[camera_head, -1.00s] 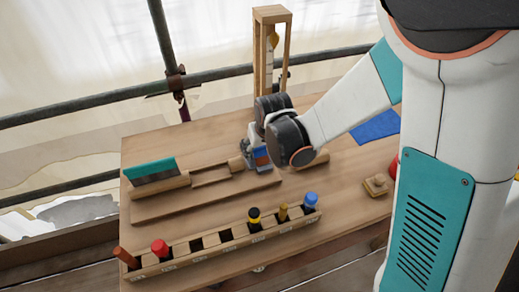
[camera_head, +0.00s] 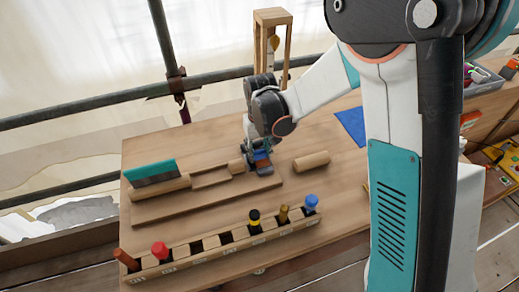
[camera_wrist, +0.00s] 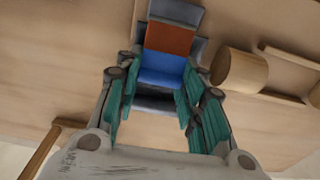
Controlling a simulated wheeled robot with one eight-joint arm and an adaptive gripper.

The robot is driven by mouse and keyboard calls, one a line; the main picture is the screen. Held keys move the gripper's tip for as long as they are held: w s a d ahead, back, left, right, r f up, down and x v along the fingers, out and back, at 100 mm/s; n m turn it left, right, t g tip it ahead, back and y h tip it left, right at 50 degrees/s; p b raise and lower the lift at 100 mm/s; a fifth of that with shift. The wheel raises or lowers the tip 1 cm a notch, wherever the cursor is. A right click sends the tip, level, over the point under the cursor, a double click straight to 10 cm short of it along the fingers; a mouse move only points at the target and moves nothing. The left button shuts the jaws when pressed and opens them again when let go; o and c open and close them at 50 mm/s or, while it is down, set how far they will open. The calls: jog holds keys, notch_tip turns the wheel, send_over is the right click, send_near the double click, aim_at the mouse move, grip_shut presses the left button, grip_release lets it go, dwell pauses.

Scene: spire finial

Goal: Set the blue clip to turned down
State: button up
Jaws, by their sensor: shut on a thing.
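The blue clip (camera_wrist: 163,70) has a blue part, a rust-red band and grey ends. In the wrist view it lies between the teal-padded fingers of my gripper (camera_wrist: 160,88), which is shut on it. In the head view the clip (camera_head: 263,163) shows small, below my gripper (camera_head: 258,146), at the right end of the low wooden board (camera_head: 210,197). My fingers hide part of it there. I cannot tell whether it is turned up or down, or whether it touches the board.
A wooden roller (camera_head: 311,161) lies to the right. A teal-backed tool (camera_head: 152,172) stands at the board's left. A slotted rack (camera_head: 200,246) with several coloured handles runs along the front. A wooden frame (camera_head: 257,52) stands behind. A blue sheet (camera_head: 351,124) lies at back right.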

jog(key=shift+w+f+g, duration=0.1)
jog(key=shift+f+g, duration=0.15)
jog(key=shift+g, duration=0.15)
jog(key=o, duration=1.1)
notch_tip(320, 180, up, 12)
jog(key=shift+w, duration=0.15)
